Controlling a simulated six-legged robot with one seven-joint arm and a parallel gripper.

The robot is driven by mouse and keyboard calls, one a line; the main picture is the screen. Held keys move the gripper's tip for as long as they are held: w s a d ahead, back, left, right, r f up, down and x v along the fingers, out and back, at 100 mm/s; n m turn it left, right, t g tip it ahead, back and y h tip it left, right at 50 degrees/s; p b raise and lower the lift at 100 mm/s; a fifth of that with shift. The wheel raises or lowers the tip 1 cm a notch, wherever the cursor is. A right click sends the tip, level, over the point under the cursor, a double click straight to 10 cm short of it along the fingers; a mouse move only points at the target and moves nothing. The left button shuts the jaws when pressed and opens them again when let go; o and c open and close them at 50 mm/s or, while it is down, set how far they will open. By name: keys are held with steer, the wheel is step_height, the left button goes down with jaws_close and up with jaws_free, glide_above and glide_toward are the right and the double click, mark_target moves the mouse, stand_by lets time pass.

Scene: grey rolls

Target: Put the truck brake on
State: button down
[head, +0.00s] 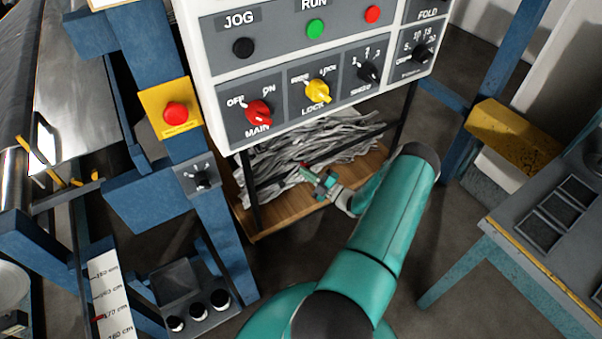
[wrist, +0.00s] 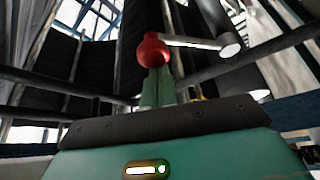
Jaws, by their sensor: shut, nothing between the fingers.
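My gripper (head: 316,180) is at the end of my teal arm, in front of the open space below the control panel in the head view. In the wrist view its green fingers (wrist: 156,88) are together with nothing between them. A red ball knob (wrist: 152,50) shows just at the fingertips, with a grey metal bar (wrist: 195,42) running right from it to a round end. I cannot tell whether the fingers touch the knob. It looks like a lever handle; nothing in view is labelled as the truck brake. A small reddish spot (head: 304,167) shows near the fingertips in the head view.
The control panel (head: 320,60) with knobs and buttons hangs above my gripper. Grey strips (head: 285,160) lie on a wooden base (head: 262,226) behind it. A blue post with a red emergency button (head: 176,113) stands left. A table (head: 550,225) stands right.

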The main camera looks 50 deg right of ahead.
steer(key=shift+s+d+f+m+t+h, duration=0.15)
steer(key=shift+d+f+m+t+h, duration=0.1)
steer(key=shift+d+f+m, duration=0.35)
steer(key=shift+s+d+f+m+t+h, duration=0.1)
steer(key=shift+d+f+m+t+h, duration=0.2)
steer(key=shift+f+m, duration=0.4)
steer(key=shift+d, duration=0.1)
steer(key=a+r, duration=0.3)
steer(key=a+v, duration=0.1)
steer(key=v, duration=0.8)
steer(key=shift+s+d+f, duration=0.3)
steer(key=shift+d+f, duration=0.15)
